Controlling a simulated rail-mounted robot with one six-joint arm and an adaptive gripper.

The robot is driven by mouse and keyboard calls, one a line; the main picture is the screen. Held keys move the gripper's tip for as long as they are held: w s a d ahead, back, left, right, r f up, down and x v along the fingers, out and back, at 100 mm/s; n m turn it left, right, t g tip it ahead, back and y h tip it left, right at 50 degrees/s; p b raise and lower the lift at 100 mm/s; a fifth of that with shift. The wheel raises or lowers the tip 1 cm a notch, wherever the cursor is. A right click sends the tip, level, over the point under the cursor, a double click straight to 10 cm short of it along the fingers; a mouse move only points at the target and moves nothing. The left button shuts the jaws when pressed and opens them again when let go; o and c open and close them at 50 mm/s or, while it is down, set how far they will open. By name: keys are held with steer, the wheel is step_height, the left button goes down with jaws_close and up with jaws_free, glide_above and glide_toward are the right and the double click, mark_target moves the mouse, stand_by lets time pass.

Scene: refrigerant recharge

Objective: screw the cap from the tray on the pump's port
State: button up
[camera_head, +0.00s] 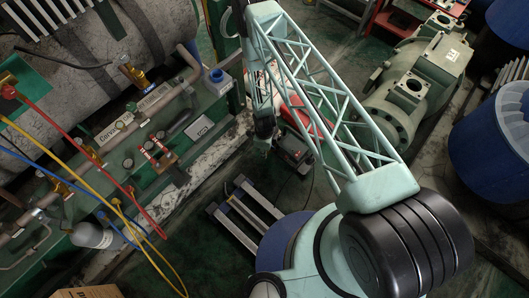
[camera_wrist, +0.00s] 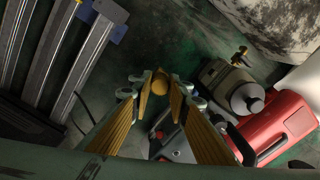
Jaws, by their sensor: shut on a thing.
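My gripper (camera_wrist: 162,84) points down toward the floor, its ribbed yellow-brown fingers closed around a small round brass cap (camera_wrist: 158,85) at their tips. In the head view, my gripper (camera_head: 264,141) hangs left of the red pump, and the cap is too small to make out. The pump (camera_wrist: 275,130) has a red housing, a grey metal body and a brass fitting (camera_wrist: 240,57) at the top right of the wrist view. The cap is apart from this fitting. The pump's red housing also shows in the head view (camera_head: 302,116), partly behind my arm. I cannot identify the tray with certainty.
A green bench (camera_head: 215,112) with valves, labels and coloured hoses (camera_head: 75,165) runs along the left. Metal rails (camera_wrist: 82,65) lie on the floor near the gripper. A large green machine (camera_head: 410,95) and blue drums (camera_head: 490,140) stand to the right.

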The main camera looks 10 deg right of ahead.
steer(key=shift+m, duration=0.4)
steer(key=shift+c, duration=0.2)
steer(key=shift+m+b, duration=0.35)
steer(key=shift+m, duration=1.05)
steer(key=o, duration=0.9)
steer(key=shift+o, duration=0.2)
steer(key=shift+r, duration=0.1)
step_height(320, 180, up, 12)
